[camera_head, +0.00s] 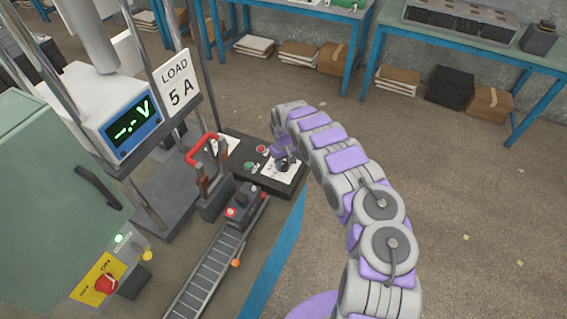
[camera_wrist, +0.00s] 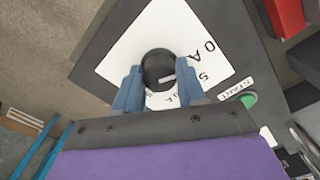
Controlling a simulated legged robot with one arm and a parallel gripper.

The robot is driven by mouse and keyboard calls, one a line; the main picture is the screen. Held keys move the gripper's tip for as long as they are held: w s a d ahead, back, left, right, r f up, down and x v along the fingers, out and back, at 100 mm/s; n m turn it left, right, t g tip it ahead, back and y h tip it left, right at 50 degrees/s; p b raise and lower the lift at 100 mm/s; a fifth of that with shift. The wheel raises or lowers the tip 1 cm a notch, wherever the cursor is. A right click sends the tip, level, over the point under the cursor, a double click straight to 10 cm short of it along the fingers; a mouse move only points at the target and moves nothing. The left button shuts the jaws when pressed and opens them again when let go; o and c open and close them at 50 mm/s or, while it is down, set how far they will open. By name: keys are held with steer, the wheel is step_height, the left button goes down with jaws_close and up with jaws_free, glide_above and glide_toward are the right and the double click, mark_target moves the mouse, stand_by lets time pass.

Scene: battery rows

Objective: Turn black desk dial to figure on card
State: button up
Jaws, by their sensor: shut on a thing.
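The black desk dial (camera_wrist: 158,66) is round with a white pointer line, on a white scale plate (camera_wrist: 118,55). The line points right in the wrist view, roughly toward the printed 5; exact alignment is hard to tell. Other figures on the plate are partly hidden. My gripper (camera_wrist: 159,76) is shut on the dial, one blue-grey finger on each side. In the head view, my gripper (camera_head: 285,152) is over the dial (camera_head: 283,166) on the dark desk panel. The white card (camera_head: 178,82) at upper left reads LOAD 5 A.
A green START button (camera_wrist: 249,99) is right of the plate. The head view shows a red button (camera_head: 262,150), a red-handled switch (camera_head: 205,147) and a meter display (camera_head: 131,127) reading "-.-V". A roller track (camera_head: 210,270) runs in front. Open floor lies right.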

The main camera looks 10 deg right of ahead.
mark_target(283, 163)
steer(key=shift+m, duration=0.4)
steer(key=m, duration=0.2)
steer(key=shift+m+p, duration=0.3)
steer(key=m, duration=0.5)
steer(key=shift+m, duration=0.3)
steer(key=o, duration=1.1)
steer(key=shift+c, duration=0.2)
step_height(283, 163, up, 17)
steer(key=p, duration=0.2)
